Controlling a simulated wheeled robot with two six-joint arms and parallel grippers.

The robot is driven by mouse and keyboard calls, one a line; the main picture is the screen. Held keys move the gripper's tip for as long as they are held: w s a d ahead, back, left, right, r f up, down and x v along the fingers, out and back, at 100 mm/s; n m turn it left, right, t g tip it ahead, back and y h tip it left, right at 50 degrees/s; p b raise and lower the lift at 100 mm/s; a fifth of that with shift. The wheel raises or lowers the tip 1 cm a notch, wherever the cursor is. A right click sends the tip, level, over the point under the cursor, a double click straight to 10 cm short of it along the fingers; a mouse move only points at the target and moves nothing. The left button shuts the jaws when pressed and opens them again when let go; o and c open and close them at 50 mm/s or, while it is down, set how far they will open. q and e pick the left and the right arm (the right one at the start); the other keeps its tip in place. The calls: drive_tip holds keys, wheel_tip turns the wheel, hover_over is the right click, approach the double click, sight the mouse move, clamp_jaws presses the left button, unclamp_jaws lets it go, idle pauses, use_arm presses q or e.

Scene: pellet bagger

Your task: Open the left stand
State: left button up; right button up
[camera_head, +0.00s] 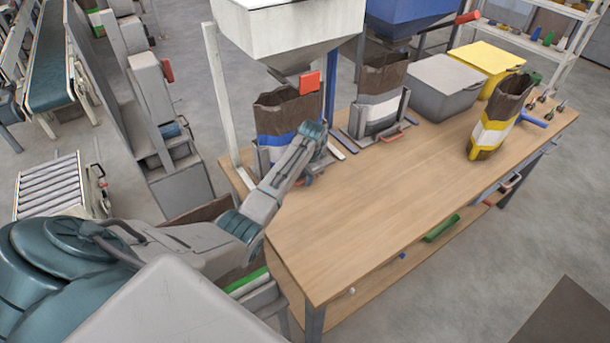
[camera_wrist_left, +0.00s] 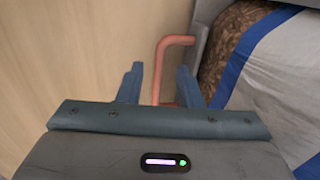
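The left stand (camera_head: 252,172) is on the table's back left corner, under the white hopper, and my left arm hides much of it. It holds a brown bag (camera_head: 283,112) with white and blue bands. A red, bent handle (camera_wrist_left: 176,41) shows in the left wrist view beside the bag. My left gripper (camera_head: 312,172) is low at the stand's front; in the left wrist view its two fingers (camera_wrist_left: 158,84) are apart. My right gripper is not in view.
A second stand (camera_head: 380,132) with a grey-banded bag is to the right. A grey bin (camera_head: 446,87), a yellow bin (camera_head: 488,62) and a yellow-banded bag (camera_head: 500,118) are farther right. The white hopper (camera_head: 290,30) hangs above the left stand. The wooden table's (camera_head: 370,205) middle and front are clear.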

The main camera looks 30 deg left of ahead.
use_arm(q)
drive_tip(key=shift+a+f, duration=0.1)
drive_tip(key=shift+f, duration=0.6)
drive_tip(key=shift+c, duration=0.7)
clamp_jaws()
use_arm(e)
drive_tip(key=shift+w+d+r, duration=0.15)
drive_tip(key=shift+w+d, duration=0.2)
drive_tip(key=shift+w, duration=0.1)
